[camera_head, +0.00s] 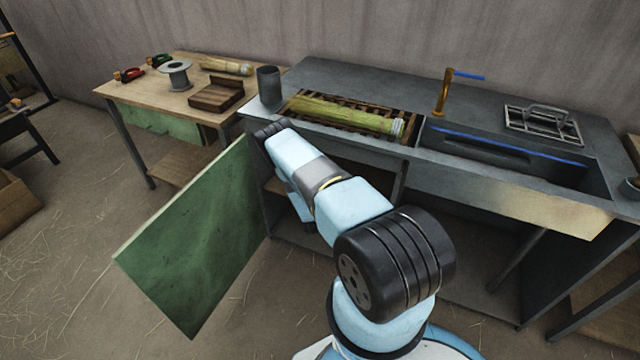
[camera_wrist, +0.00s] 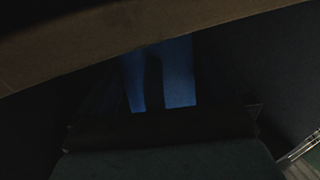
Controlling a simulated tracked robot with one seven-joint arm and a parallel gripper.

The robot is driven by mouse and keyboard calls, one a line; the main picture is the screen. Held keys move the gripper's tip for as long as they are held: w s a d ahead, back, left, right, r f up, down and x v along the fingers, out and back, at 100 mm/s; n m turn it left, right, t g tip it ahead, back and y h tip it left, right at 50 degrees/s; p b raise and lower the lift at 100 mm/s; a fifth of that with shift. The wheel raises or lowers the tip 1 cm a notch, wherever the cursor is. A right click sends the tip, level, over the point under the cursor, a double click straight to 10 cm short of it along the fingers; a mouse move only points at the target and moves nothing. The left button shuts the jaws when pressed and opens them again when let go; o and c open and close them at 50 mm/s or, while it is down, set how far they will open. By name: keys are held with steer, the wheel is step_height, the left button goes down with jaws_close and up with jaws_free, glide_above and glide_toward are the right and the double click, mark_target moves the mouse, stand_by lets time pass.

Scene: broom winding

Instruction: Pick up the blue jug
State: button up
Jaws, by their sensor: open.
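The blue jug (camera_wrist: 180,75) shows in the dim wrist view as two upright blue parts with a dark gap between them, inside a dark space under a brown edge. Its top is hidden by that edge, and I cannot make out its full shape. My gripper (camera_wrist: 160,118) shows as a dark form across the lower wrist view, just below the blue parts. It is open, and I cannot tell whether it touches the jug. In the head view, my arm reaches to the cabinet's left opening, and the gripper and jug are hidden.
A green cabinet door (camera_head: 195,240) stands wide open left of my arm. The grey counter (camera_head: 345,80) above carries a dark cup (camera_head: 269,88), a green-yellow bundle (camera_head: 345,115) on a grate, a sink (camera_head: 515,160) and a tap (camera_head: 445,92). A wooden table (camera_head: 150,92) stands left.

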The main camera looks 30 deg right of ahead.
steer(key=c, duration=1.2)
steer(key=shift+r, duration=0.1)
